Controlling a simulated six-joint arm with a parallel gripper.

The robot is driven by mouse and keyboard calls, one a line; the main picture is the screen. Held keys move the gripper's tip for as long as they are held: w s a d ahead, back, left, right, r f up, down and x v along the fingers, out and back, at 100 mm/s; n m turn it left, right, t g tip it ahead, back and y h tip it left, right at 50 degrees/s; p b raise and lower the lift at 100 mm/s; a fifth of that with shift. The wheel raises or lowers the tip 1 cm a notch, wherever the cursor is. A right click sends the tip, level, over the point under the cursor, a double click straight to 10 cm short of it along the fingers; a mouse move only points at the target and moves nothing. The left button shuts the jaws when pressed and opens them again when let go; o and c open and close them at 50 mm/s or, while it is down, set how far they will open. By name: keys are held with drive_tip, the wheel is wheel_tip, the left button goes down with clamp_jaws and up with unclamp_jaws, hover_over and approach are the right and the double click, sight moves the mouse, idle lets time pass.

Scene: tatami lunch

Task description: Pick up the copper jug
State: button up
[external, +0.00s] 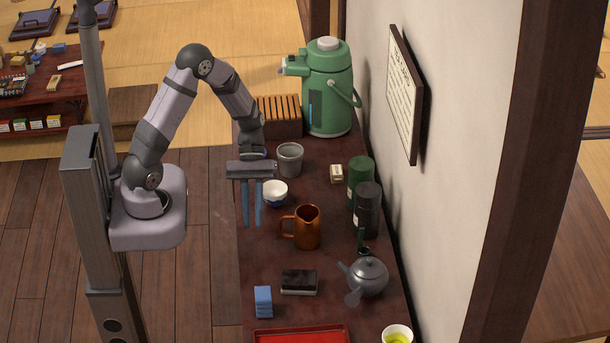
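The copper jug (306,228) stands upright on the dark wooden counter, its handle towards the left and its mouth open upward. My gripper (252,224) points down at the counter's left side, left of the jug and apart from it in the picture. Its two fingers are parted by a narrow gap, and nothing shows between them. How high the fingertips are above the counter is hard to tell.
A white and blue cup (275,193) is close right of my fingers, with a grey cup (290,160) behind it. Dark canisters (367,211) and a grey teapot (369,276) stand right of the jug. A dark block (299,282) and red tray (300,336) lie in front.

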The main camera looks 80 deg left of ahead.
sight(281, 224)
drive_tip(key=w+a+f+n+t+h, duration=0.1)
drive_tip(key=a+f+n+t, duration=0.1)
drive_tip(key=a+n, duration=0.1)
drive_tip(key=w+a+f+n+t+h+b, duration=0.1)
drive_tip(key=a+n+t, duration=0.2)
drive_tip(key=w+a+f+n+t, duration=0.2)
drive_tip(key=a+n, duration=0.1)
drive_tip(key=a, duration=0.1)
drive_tip(key=shift+f+t+h+b, duration=0.3)
drive_tip(key=shift+h, duration=0.1)
drive_tip(key=shift+w+a+f+n+t, duration=0.15)
drive_tip(key=shift+a+n+t, duration=0.15)
drive_tip(key=shift+a+n, duration=0.15)
drive_tip(key=shift+w+d+f+p, duration=0.1)
drive_tip(key=shift+w+d+p, duration=0.2)
drive_tip(key=shift+d, duration=0.3)
drive_tip(key=shift+p+x, duration=1.15)
drive_tip(key=shift+x, duration=1.9)
drive_tip(key=shift+s+f, duration=0.15)
clamp_jaws()
